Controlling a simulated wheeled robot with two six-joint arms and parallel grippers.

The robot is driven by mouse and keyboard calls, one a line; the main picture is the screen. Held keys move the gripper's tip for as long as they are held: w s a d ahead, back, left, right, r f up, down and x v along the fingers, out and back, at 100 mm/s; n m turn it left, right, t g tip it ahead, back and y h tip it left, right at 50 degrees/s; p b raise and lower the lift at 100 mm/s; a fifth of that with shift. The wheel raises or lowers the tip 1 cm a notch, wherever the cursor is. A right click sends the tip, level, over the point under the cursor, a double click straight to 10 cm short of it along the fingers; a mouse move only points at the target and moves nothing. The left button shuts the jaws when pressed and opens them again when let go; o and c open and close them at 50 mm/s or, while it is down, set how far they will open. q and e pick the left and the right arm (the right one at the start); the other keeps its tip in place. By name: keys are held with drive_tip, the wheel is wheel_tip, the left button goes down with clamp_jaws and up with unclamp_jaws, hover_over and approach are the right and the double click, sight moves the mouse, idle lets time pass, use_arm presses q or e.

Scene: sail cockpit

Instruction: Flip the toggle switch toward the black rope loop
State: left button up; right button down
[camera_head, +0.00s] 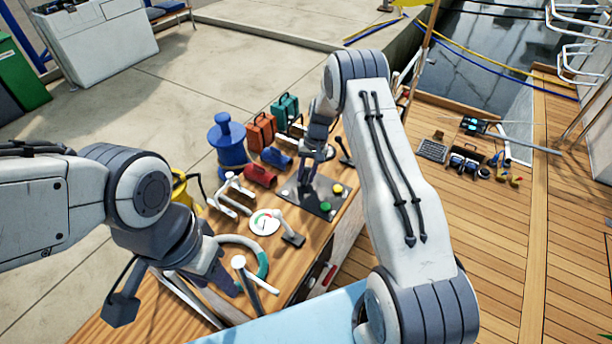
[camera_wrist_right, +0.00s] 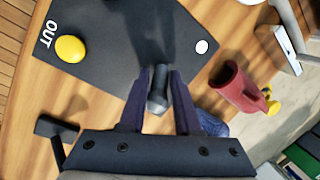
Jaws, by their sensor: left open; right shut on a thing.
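A dark control panel (camera_head: 294,191) lies on the wooden table, with a yellow button and a green button on it. The panel also shows in the right wrist view (camera_wrist_right: 105,55), with the word OUT beside the yellow button. My right gripper (camera_head: 307,184) is over the panel's left part. In the right wrist view, its fingers (camera_wrist_right: 161,98) are shut on the grey toggle switch (camera_wrist_right: 158,98), seen from above; its base is blurred. My left gripper (camera_head: 175,296) is open and empty at the table's near left edge. I cannot make out a black rope loop.
A red cylinder-like object (camera_head: 260,175), a blue spool (camera_head: 228,145), orange (camera_head: 261,132) and teal (camera_head: 285,108) cases stand behind the panel. A round gauge (camera_head: 265,222) and white-handled levers lie nearer. A black T-handle (camera_wrist_right: 55,128) stands beside the panel.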

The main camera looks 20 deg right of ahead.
drive_tip(key=shift+w+f+y+b, duration=0.25)
drive_tip(key=shift+w+y+b, duration=0.25)
drive_tip(key=shift+w, duration=0.05)
drive_tip(key=shift+r+g+y, duration=0.15)
drive_tip(key=shift+g+y, duration=0.15)
drive_tip(key=shift+g, duration=0.1)
drive_tip(key=shift+w, duration=0.1)
drive_tip(key=c, duration=1)
unclamp_jaws()
drive_tip(key=shift+r, duration=0.1)
drive_tip(key=shift+c, duration=0.2)
drive_tip(key=o, duration=0.4)
drive_tip(key=shift+d, duration=0.15)
